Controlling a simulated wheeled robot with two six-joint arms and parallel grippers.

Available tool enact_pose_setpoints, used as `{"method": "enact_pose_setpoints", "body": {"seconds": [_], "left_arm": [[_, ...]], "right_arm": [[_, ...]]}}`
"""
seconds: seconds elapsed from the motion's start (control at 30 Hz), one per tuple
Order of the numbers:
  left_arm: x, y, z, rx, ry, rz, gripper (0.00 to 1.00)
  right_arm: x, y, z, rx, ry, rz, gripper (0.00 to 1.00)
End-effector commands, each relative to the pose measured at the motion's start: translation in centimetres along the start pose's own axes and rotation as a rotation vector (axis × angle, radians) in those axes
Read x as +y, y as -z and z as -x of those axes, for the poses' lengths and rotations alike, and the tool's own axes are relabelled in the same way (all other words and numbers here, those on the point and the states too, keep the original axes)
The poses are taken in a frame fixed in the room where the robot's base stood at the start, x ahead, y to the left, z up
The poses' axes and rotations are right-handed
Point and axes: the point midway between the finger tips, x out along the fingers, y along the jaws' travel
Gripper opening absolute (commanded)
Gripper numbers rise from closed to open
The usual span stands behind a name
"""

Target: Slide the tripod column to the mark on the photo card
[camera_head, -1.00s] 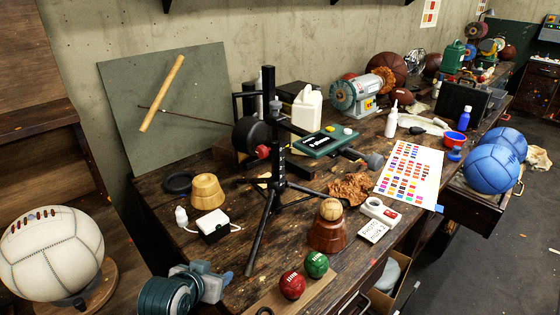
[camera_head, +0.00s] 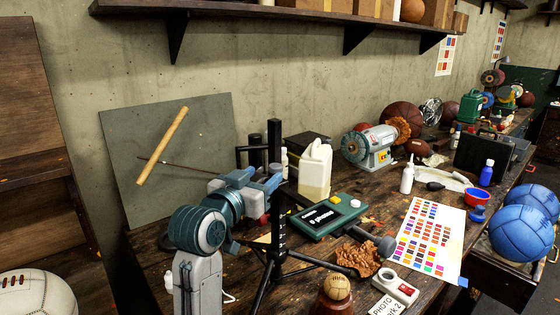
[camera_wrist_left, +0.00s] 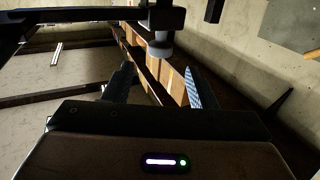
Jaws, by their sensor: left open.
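The black tripod (camera_head: 262,282) stands on the workbench, legs spread, with white marks on its column (camera_head: 281,222). The photo card (camera_head: 384,307), lettered "PHOTO" and "mark 2", lies at the bottom edge, partly cut off. My left gripper (camera_head: 265,183) is at column height, apparently beside it; contact cannot be told. In the left wrist view the gripper (camera_wrist_left: 161,82) has its fingers apart with nothing between them. A dark bar with a grey knob (camera_wrist_left: 160,46) shows just beyond the fingertips. My right gripper is not in view.
A white jug (camera_head: 315,170) and a green scale-like box (camera_head: 328,216) stand right behind the tripod. A colour chart (camera_head: 430,238) lies further right. A board (camera_head: 165,150) leans on the wall.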

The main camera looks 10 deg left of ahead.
Motion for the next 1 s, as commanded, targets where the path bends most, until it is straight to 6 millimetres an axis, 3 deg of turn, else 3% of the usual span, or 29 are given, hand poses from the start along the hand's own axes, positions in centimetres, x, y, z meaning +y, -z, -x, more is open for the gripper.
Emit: {"method": "enact_pose_setpoints", "body": {"seconds": [0.13, 0.4, 0.6, 0.87, 1.0], "left_arm": [[0.0, 0.2, -3.0, -0.004, -0.001, 0.003, 0.52], [0.0, 0.1, -7.3, -0.004, 0.000, 0.001, 0.52], [0.0, 0.0, -8.6, -0.002, 0.001, 0.000, 0.52], [0.0, -0.1, -8.7, -0.002, 0.001, 0.000, 0.52], [0.0, -0.1, -8.6, -0.002, 0.001, 0.000, 0.24]], "right_arm": [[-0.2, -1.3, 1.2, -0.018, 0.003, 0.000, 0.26], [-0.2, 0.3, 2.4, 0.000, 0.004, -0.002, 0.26], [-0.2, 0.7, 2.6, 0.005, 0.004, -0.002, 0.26], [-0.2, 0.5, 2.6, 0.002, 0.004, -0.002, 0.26], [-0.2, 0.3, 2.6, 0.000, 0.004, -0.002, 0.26]]}}
